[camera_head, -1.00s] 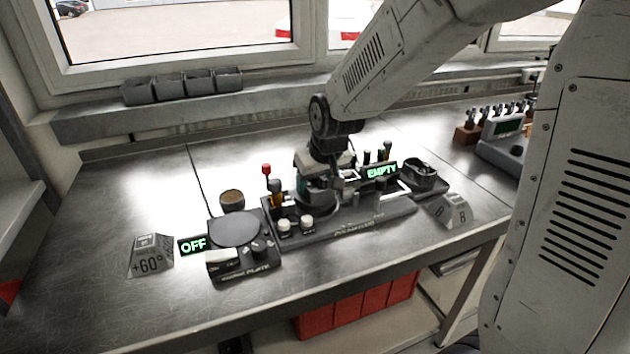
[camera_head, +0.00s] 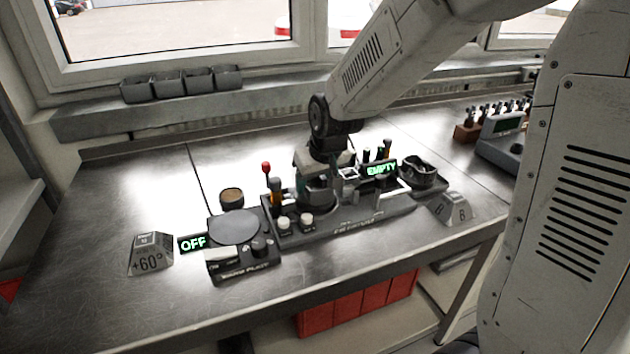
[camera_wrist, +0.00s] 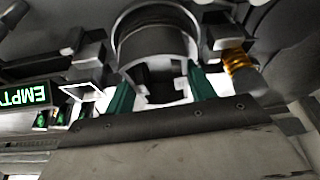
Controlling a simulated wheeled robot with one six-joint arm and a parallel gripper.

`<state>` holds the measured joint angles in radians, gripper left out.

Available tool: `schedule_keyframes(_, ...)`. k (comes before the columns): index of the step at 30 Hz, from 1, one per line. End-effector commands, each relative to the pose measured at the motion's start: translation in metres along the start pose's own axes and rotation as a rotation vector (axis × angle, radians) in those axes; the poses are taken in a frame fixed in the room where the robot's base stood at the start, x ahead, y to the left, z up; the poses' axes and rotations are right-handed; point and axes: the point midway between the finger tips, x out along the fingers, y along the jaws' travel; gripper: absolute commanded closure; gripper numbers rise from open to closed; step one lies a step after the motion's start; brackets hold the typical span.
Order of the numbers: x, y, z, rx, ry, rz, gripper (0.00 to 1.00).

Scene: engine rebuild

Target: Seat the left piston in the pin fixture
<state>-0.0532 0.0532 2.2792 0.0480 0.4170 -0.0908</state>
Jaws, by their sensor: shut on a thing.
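My gripper (camera_head: 317,186) points down over the pin fixture (camera_head: 372,226), a long dark base along the bench front. In the wrist view, its two green fingers (camera_wrist: 160,88) are on either side of a grey metal piston (camera_wrist: 150,38), shut on it. In the head view the piston (camera_head: 318,200) is a dark cylinder below the gripper, partly hidden. I cannot tell whether it touches the fixture. The fixture's display (camera_head: 382,169) reads EMPTY; it also shows in the wrist view (camera_wrist: 24,95), upside down.
A round hot plate (camera_head: 234,230) with an OFF display (camera_head: 193,243) stands left of the fixture. A dark ring-shaped part (camera_head: 419,171) sits right. The left bench is mostly clear.

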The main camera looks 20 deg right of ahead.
Motion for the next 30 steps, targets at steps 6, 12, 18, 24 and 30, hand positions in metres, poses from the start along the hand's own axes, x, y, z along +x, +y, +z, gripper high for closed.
schedule_keyframes(6,-0.0004,0.0,-0.0006,0.0,0.002,0.0,0.82)
schedule_keyframes(12,0.0008,0.0,-0.0001,0.0,0.001,0.0,0.82)
schedule_keyframes(18,0.0036,0.0,0.001,0.0,0.001,0.0,0.82)
schedule_keyframes(24,0.0063,0.0,0.0021,0.0,0.001,0.0,0.82)
schedule_keyframes(30,0.0089,0.0,0.0033,0.0,0.001,0.0,0.82)
